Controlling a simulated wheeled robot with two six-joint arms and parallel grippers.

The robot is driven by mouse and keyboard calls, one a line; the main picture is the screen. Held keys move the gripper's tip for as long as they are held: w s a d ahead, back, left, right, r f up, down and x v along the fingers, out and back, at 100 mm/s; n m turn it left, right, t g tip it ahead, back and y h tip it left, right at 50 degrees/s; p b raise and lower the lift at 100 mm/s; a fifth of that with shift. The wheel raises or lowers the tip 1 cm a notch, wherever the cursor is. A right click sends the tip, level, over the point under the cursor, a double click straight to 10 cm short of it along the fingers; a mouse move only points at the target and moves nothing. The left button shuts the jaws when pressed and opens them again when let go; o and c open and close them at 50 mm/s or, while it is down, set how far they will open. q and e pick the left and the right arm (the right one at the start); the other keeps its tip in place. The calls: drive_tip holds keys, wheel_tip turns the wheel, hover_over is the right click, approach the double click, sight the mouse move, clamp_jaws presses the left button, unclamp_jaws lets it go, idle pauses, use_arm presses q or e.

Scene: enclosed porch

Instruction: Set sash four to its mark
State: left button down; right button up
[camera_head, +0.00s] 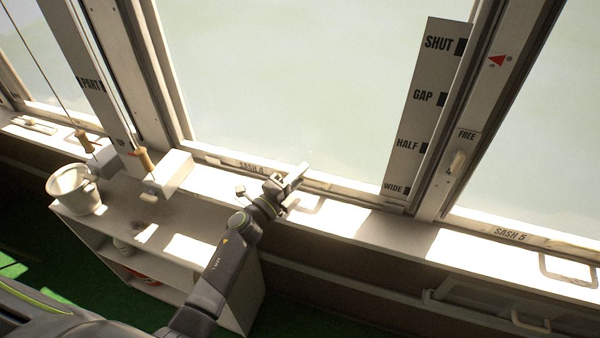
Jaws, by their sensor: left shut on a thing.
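Sash four is the large pane whose bottom rail (340,190) lies low along the sill, with a faint label (250,165). My left gripper (295,179) is at that rail, shut on what looks like its pull handle (308,204); the fingers hide part of it. A marked plate (408,120) at the pane's right side reads SHUT, GAP, HALF and WIDE from top to bottom. A red pointer (497,61) on the post beside it sits roughly level with SHUT. A pale latch knob (457,162) sits under the word FREE. My right gripper is out of view.
A white shelf unit (185,215) stands below the sill, with a bucket (72,190) on it. Cords with wooden toggles (142,159) hang at the left. Sash five (510,235) has its own handle (560,270) at the right.

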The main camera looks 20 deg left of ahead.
use_arm(q)
drive_tip(key=p, duration=0.9)
approach(313, 132)
drive_tip(key=x, duration=0.5)
drive_tip(key=shift+w+d+r, duration=0.1)
drive_tip(key=shift+w+r, duration=0.05)
drive_tip(key=shift+r, duration=0.1)
drive_tip(key=c, duration=1.4)
unclamp_jaws()
drive_tip(key=shift+f, duration=0.15)
drive_tip(key=shift+o, duration=0.2)
drive_tip(key=b+v, duration=0.5)
drive_tip(key=v, duration=1.2)
drive_tip(key=shift+s, duration=0.2)
drive_tip(key=shift+f, duration=0.1)
